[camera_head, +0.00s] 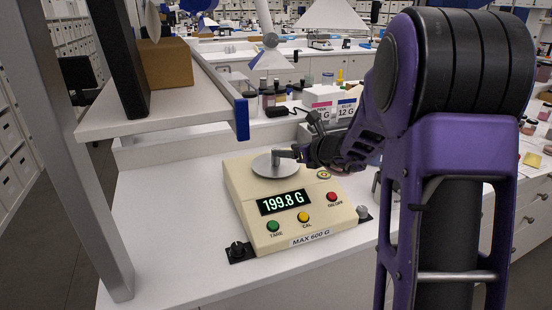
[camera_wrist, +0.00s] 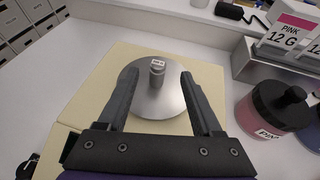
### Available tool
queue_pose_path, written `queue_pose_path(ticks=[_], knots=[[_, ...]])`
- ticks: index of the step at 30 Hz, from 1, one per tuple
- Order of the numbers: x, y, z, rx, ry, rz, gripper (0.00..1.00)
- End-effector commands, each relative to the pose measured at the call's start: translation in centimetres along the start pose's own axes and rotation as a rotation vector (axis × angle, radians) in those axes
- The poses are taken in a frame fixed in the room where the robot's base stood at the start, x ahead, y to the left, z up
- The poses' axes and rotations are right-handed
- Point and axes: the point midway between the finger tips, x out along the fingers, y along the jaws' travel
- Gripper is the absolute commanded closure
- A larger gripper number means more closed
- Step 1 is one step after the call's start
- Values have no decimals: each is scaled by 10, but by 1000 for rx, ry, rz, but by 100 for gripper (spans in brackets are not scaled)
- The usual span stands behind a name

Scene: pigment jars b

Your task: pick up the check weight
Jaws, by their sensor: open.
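The check weight (camera_wrist: 157,74) is a small grey metal cylinder with a white label on top. It stands upright on the round steel pan (camera_wrist: 170,102) of the cream scale (camera_head: 302,240). The scale's display reads 199.8 G. In the wrist view my gripper (camera_wrist: 160,75) is open, with one dark finger on each side of the weight and a visible gap to both.
A pink-labelled jar with a black lid (camera_wrist: 272,108) stands right of the scale. White boxes marked PINK 12 G (camera_head: 320,103) and BLUE 12 G are behind it. A shelf with a cardboard box (camera_head: 165,63) overhangs at left. The counter left of the scale (camera_head: 175,235) is clear.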

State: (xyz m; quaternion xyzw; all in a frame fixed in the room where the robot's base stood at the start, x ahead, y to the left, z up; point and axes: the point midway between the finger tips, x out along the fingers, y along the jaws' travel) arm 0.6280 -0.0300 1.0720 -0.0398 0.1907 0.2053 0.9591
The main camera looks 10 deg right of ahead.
Motion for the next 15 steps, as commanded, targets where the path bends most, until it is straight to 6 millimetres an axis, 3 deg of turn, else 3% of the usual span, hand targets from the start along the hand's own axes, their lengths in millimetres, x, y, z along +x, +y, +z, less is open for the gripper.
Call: queue_pose_path(ticks=[6,15], knots=[[38,0,0,-1,1,1,33],[63,3,-3,-1,1,3,33]])
